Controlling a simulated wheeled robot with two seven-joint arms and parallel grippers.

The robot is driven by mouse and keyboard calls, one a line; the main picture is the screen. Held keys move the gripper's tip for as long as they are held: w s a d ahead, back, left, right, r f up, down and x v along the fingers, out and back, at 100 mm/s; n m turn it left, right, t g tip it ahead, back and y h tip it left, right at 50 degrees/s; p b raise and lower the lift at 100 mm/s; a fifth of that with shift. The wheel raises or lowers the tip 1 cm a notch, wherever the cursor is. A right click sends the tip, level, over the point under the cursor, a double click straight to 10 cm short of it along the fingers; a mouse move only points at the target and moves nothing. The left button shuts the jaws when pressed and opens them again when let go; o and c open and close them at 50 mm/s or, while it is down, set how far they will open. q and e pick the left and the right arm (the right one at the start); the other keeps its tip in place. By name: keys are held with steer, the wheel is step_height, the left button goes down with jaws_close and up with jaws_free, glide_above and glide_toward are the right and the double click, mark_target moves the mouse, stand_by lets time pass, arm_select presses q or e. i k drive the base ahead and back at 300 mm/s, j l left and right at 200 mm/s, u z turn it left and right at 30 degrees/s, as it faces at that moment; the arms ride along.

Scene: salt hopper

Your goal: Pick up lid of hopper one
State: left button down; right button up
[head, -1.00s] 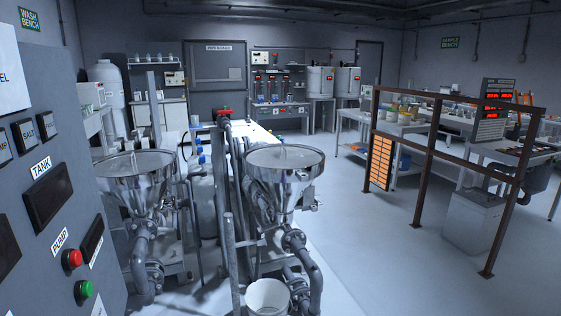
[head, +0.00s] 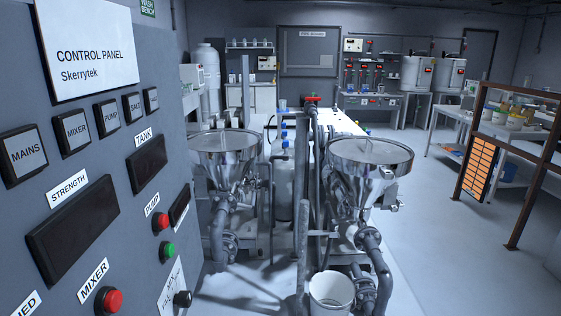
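Two steel hoppers stand ahead of me in the head view. The left hopper (head: 228,160) and the right hopper (head: 366,178) are both funnel-shaped, on pipework. A flat round lid (head: 225,141) covers the left hopper's top. I see no number on either hopper, so I cannot tell which is hopper one. Neither of my grippers is in view.
A grey control panel (head: 95,180) with buttons and blank displays fills the left side, close to me. A white bucket (head: 331,294) stands below the right hopper. Grey posts (head: 302,200) rise between the hoppers. A brown railing (head: 518,150) stands right, with clear floor (head: 445,240) before it.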

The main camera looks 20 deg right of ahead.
mark_target(366, 150)
steer(key=i+l+u, duration=0.25)
steer(key=l+u, duration=0.15)
steer(key=l, duration=1.4)
steer(key=l+u, duration=0.45)
steer(key=l, duration=1.3)
